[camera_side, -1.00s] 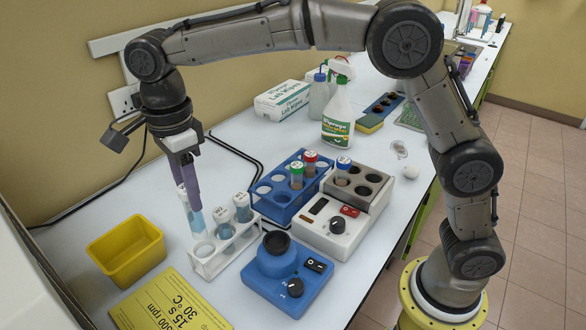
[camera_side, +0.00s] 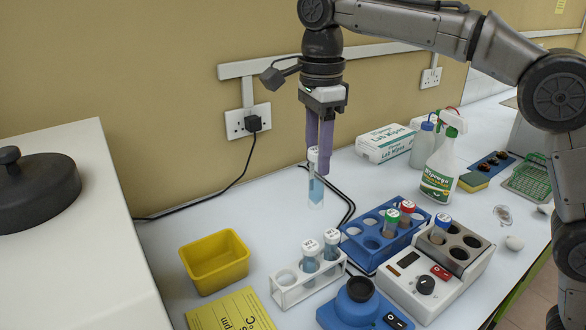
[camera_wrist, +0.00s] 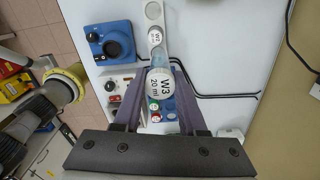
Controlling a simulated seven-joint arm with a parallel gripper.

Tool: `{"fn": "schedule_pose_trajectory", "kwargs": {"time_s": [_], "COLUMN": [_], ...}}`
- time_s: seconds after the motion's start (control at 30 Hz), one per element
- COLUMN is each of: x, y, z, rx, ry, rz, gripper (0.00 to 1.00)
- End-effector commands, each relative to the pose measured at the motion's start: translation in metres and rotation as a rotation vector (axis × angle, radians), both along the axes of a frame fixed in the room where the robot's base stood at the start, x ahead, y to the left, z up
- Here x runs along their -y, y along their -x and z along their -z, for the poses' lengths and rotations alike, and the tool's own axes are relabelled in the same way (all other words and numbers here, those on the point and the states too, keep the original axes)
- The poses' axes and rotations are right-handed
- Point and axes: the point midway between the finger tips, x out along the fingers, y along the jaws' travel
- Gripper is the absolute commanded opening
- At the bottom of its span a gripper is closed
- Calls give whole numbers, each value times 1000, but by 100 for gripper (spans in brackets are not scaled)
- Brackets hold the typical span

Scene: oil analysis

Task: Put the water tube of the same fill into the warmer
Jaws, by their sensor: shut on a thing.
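My gripper (camera_side: 318,160) is shut on a white-capped water tube (camera_side: 316,192), held upright in the air above the table, behind the white rack. In the wrist view its cap (camera_wrist: 162,83) reads W3, 20 ml. The white rack (camera_side: 291,296) holds two more white-capped tubes with bluish liquid (camera_side: 310,262), (camera_side: 331,245); its left part shows an empty hole. The warmer (camera_side: 405,284), a white box with a knob and red switch, carries a grey block (camera_side: 472,262) with several holes. A blue-capped tube (camera_side: 440,228) stands in one; other holes look empty.
The blue rack (camera_side: 362,257) with green- and red-capped tubes stands beside the warmer. A blue device (camera_side: 345,318) with a black cup is in front. A yellow bin (camera_side: 215,262) and yellow card (camera_side: 230,312) lie left. A spray bottle (camera_side: 440,170) and wipes box (camera_side: 384,143) stand behind.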

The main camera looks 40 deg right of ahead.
Motion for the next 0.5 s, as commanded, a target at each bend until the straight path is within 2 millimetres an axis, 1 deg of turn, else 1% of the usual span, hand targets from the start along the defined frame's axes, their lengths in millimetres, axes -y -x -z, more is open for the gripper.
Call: {"fn": "schedule_pose_trajectory", "kwargs": {"time_s": [0.03, 0.17, 0.2, 0.27, 0.3, 0.37, 0.4, 0.47, 0.5], "x": [18, 64, 82, 108, 126, 152, 168, 193, 208], "y": [-1, 2, 5, 10, 15, 23, 30, 42, 51], "z": [-2, -4, -4, -5, -5, -5, -5, -5, -4], "rx": [1, 1, 1, 2, 1, 1, 1, 1, 1], "ry": [-1, 0, 0, -1, 0, 0, 0, 0, 0], "rz": [8, 11, 12, 13, 14, 14, 15, 16, 14], "gripper": [0, 0, 0, 0, 0, 0, 0, 0, 0]}}
